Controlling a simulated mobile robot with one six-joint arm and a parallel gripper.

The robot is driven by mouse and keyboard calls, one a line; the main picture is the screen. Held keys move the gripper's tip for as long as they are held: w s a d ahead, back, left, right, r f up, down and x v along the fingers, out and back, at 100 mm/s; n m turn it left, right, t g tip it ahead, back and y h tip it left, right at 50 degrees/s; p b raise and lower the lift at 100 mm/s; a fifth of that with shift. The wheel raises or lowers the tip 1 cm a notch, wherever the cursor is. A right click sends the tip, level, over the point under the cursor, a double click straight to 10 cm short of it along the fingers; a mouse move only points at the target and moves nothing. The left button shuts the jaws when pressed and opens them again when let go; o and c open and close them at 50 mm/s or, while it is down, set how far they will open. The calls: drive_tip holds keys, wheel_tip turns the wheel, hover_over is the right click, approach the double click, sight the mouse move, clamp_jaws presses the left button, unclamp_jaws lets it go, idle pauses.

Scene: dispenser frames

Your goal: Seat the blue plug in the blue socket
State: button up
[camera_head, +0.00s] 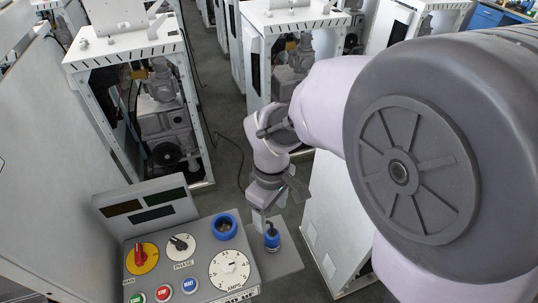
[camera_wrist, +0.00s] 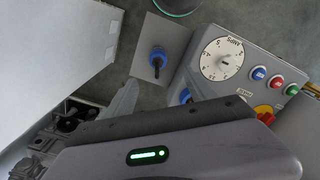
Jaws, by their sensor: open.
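The blue plug (camera_head: 272,240) stands upright on a grey side plate (camera_head: 288,262) beside the control panel, with a dark stem on top. In the wrist view the plug (camera_wrist: 157,54) shows from above, clear of my gripper's body. The blue socket (camera_head: 224,226) is a ring with a dark opening at the panel's upper right. In the wrist view the socket (camera_wrist: 185,96) is mostly hidden by my gripper. My gripper (camera_head: 264,212) is open and empty above the plug; in the head view its fingers show close to the plug's top, and I cannot tell whether they touch it.
The grey control panel (camera_head: 195,262) carries a yellow-and-red knob (camera_head: 141,257), a phase knob (camera_head: 180,245), an AMPS dial (camera_head: 229,270) and several push buttons. A tilted display (camera_head: 147,206) rises behind it. White machine cabinets (camera_head: 130,48) stand around; grey floor lies between.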

sight(272, 230)
drive_tip(key=f+b, duration=0.2)
drive_tip(key=f, duration=0.4)
drive_tip(key=f+b, duration=0.1)
drive_tip(key=f, duration=0.4)
drive_tip(key=shift+w+d+f+b, duration=0.2)
drive_tip(key=shift+f+b, duration=0.15)
drive_tip(key=shift+b, duration=0.05)
drive_tip(key=shift+r, duration=0.1)
drive_tip(key=shift+c, duration=0.3)
clamp_jaws()
